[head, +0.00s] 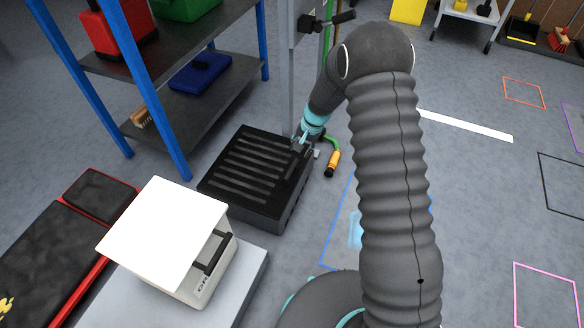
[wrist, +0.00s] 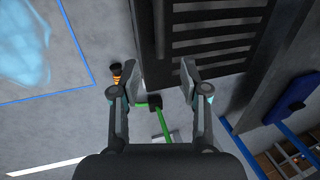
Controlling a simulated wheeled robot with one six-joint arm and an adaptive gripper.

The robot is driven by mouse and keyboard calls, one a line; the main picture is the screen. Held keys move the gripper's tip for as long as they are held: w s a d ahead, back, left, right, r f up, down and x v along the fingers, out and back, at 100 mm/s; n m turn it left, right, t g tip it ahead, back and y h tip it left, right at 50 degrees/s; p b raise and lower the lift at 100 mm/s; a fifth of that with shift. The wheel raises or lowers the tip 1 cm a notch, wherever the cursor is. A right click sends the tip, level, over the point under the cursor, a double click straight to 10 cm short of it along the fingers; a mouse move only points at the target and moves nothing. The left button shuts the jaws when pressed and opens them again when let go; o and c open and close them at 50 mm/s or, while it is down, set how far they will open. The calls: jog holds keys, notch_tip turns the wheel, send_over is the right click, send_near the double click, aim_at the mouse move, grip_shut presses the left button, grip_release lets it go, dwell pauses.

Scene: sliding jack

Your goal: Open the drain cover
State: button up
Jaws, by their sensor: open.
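The drain cover (head: 248,165) is a black slatted grate on top of a low dark box on the floor. It looks closed. A dark raised bar (head: 292,165) runs along its right side. In the wrist view the slatted cover (wrist: 215,28) fills the upper middle. My gripper (head: 303,139) is at the cover's far right corner. In the wrist view my gripper (wrist: 161,82) has its fingers apart, with the end of a dark edge or bar between the tips. Nothing is visibly held. I cannot tell whether a finger touches the cover.
A green tool with an orange handle (head: 333,162) lies right of the box. A blue-posted shelf (head: 215,105) stands behind it on the left. A grey post (head: 298,80) rises behind the cover. A white-topped case (head: 165,232) stands in front. Open floor lies to the right.

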aim_at(291, 169)
jog(key=x, duration=1.3)
grip_shut()
